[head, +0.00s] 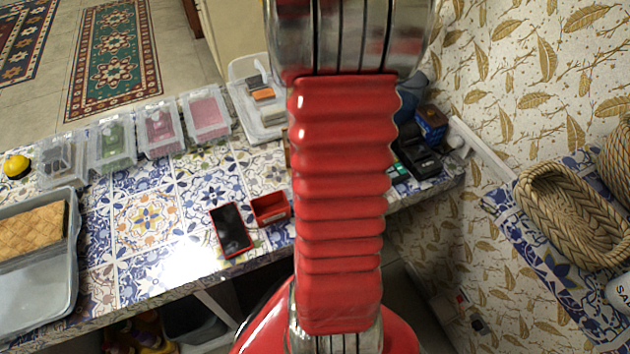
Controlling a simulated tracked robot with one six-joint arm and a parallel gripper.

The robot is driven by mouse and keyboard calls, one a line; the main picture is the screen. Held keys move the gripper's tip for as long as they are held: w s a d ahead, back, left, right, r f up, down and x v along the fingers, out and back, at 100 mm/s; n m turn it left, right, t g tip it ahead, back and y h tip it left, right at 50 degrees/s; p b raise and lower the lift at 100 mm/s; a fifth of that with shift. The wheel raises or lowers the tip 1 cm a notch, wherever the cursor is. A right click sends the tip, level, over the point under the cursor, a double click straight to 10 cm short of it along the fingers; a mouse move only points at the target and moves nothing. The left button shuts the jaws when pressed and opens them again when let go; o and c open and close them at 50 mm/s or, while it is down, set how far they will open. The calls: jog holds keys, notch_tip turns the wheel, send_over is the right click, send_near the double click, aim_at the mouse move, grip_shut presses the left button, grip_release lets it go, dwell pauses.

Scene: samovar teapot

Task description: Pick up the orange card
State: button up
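A small flat orange piece (263,94), which may be the orange card, lies in a clear plastic container (245,68) at the back of the tiled counter. Dark and grey pieces lie close around it. The red ribbed column in the middle of the picture appears to be my own arm and hides the counter just right of the container. My gripper is not in view.
A red-edged phone (232,229) and a small red open box (270,208) lie near the counter's front edge. Several lidded clear boxes (160,128) line the back. A larger container (68,270) stands left. The counter's middle is clear.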

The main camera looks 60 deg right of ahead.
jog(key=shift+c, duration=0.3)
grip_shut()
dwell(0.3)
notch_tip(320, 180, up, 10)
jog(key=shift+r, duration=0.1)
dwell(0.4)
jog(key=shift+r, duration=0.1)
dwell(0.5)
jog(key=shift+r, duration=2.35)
